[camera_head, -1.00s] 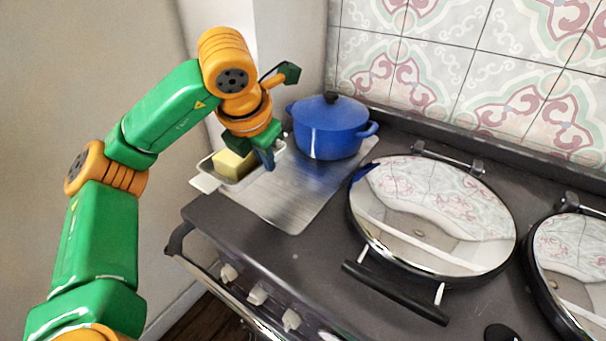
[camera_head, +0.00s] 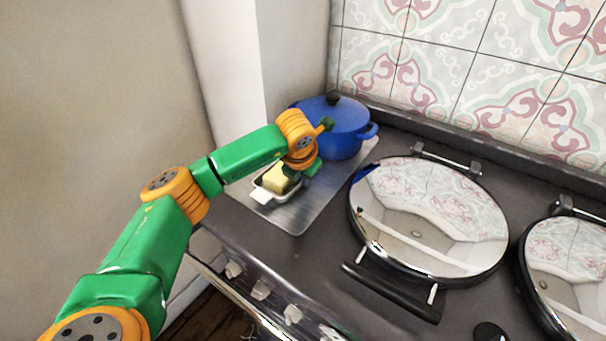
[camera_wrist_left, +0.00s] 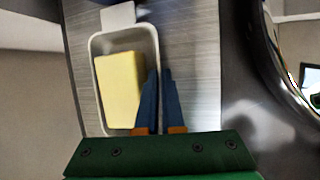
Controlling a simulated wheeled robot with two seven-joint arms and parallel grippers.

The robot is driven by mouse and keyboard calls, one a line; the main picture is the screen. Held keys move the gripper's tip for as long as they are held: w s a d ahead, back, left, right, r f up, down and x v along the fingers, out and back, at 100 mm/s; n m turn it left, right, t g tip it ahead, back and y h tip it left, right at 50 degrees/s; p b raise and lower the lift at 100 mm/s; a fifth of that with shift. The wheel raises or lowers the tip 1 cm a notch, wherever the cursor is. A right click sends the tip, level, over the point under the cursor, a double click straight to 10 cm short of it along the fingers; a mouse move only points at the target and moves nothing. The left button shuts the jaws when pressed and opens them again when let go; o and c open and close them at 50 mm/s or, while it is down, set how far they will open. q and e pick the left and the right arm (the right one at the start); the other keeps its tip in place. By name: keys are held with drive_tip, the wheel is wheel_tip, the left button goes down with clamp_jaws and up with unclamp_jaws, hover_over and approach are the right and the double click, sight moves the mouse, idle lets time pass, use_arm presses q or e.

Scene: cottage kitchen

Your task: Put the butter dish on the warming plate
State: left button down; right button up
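The butter dish (camera_head: 262,194) is a small pale tray with a tab handle and a yellow block of butter (camera_head: 276,180) in it. It is over the left part of the brushed-metal warming plate (camera_head: 299,213). I cannot tell whether its base touches the plate. My left gripper (camera_head: 292,176) is at the dish's right side. In the left wrist view its blue fingers (camera_wrist_left: 160,75) are nearly together, pinching the right wall of the dish (camera_wrist_left: 97,45). Plate surface shows on both sides of the dish. My right gripper is not in view.
A blue lidded pot (camera_head: 338,122) stands at the back of the plate, close behind my left gripper. A round mirrored hob lid (camera_head: 430,215) is to the right, with a second lid (camera_head: 572,260) beyond. The plate's front right part is clear.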

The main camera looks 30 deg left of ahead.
use_arm(q)
drive_tip(key=c, duration=1.1)
unclamp_jaws()
drive_tip(key=shift+o, duration=0.2)
drive_tip(key=shift+r, duration=0.15)
drive_tip(key=shift+s+d+r, duration=0.1)
drive_tip(key=shift+s+r, duration=0.05)
drive_tip(key=shift+r, duration=0.05)
drive_tip(key=b+v, duration=0.1)
drive_tip(key=v, duration=1)
drive_tip(key=shift+r+b, duration=0.2)
drive_tip(key=shift+b, duration=0.1)
